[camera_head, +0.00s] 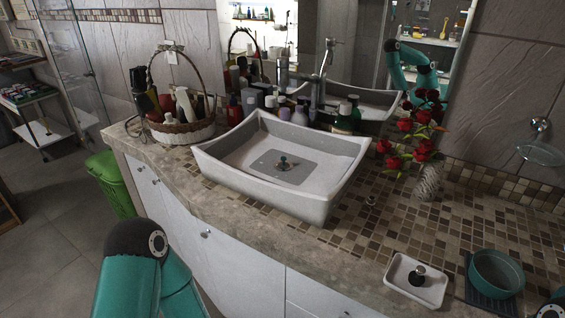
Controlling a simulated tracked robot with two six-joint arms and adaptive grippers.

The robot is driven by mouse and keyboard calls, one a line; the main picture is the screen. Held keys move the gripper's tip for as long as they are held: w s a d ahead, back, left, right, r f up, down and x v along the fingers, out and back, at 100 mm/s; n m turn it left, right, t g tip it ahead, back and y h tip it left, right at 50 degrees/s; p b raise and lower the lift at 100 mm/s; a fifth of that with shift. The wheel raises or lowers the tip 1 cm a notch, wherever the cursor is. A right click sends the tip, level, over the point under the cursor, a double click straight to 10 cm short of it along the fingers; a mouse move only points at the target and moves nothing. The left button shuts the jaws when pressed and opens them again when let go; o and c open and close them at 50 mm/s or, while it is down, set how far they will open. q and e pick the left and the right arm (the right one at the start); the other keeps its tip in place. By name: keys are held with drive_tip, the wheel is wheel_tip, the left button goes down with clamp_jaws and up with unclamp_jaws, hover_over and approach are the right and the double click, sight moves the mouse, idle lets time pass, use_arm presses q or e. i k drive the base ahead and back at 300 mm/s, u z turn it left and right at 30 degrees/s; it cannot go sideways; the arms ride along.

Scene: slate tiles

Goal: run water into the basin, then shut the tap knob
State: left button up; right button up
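The white rectangular basin (330,203) sits on the tiled counter in the middle of the head view. Its floor has a darker grey patch with a small drain fitting (284,163); I cannot tell whether any water lies there. A tall chrome tap (322,78) stands behind the basin, in front of the mirror. No stream from it is visible. A small metallic piece (371,201) stands on the counter right of the basin; I cannot tell if it is the tap knob. My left arm's teal links show at the lower left, but neither gripper is in view.
A wicker basket (182,132) with bottles stands left of the basin, and bottles (343,118) stand behind it. Red flowers (408,145) in a vase (428,182) stand at right. A soap dish (415,282) and a teal bowl (496,273) are at front right. A green bin (108,178) is below left.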

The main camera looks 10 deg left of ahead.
sight(282, 62)
drive_tip(key=z, duration=0.1)
drive_tip(key=i, duration=0.4)
drive_tip(key=u, duration=1.5)
drive_tip(key=k, duration=0.75)
drive_tip(key=u, duration=0.2)
drive_tip(key=i, duration=0.75)
drive_tip(key=z, duration=0.05)
